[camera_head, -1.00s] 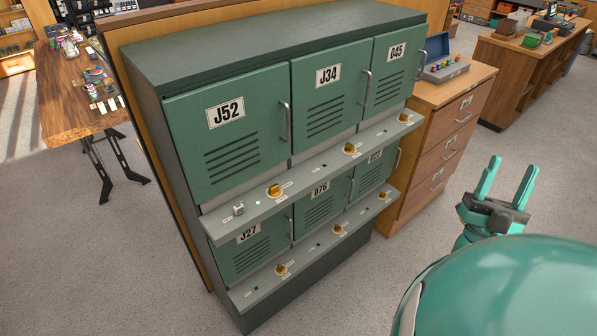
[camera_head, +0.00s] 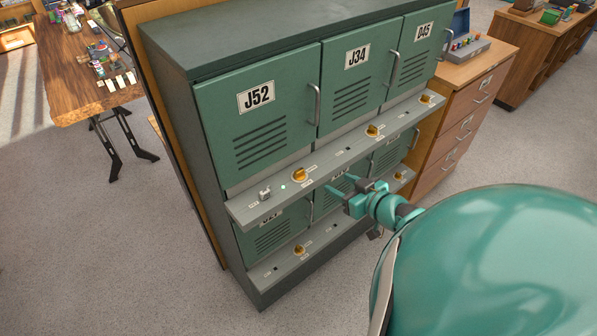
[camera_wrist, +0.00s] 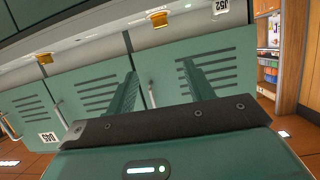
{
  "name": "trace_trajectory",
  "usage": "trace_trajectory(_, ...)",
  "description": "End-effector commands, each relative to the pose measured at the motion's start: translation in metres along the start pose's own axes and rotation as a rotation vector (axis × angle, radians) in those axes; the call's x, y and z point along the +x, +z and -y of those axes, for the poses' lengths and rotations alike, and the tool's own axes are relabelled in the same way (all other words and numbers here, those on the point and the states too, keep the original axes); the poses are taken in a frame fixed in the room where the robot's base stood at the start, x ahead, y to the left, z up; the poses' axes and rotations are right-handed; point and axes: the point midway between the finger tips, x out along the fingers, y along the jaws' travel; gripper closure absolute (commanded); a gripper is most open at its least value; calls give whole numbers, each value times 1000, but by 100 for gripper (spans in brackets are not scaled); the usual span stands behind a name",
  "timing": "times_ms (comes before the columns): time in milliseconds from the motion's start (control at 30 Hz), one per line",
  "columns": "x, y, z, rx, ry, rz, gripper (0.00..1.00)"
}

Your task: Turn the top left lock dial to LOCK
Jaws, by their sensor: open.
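The top left lock dial (camera_head: 300,174) is a yellow knob on the grey ledge (camera_head: 240,211) below the green J52 door (camera_head: 258,130). Small labels lie around it, too small to read, and I cannot tell which one it points at. My gripper (camera_head: 338,182) is open and empty, in front of the lockers a little right of the dial, apart from it as far as I can tell. In the wrist view, which looks upside down, the fingers (camera_wrist: 158,82) point at the doors and what looks like this dial (camera_wrist: 159,18) hangs near the top.
The J34 dial (camera_head: 373,131) and D45 dial (camera_head: 427,99) sit further right on the ledge. A lower ledge with dials (camera_head: 299,250) is below. Door handles (camera_head: 314,104) stick out. A wooden drawer cabinet (camera_head: 462,110) stands at right. The floor in front is clear.

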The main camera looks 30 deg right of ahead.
Motion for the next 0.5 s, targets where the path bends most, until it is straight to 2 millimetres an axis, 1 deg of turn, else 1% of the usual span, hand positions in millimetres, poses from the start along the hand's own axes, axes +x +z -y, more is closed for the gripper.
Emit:
trace_trajectory(33,1,7,3,-7,-11,29,47)
trace_trajectory(133,2,16,5,-21,-22,61,47)
trace_trajectory(267,8,19,5,-33,-22,61,47)
trace_trajectory(500,33,22,5,-36,-21,57,47)
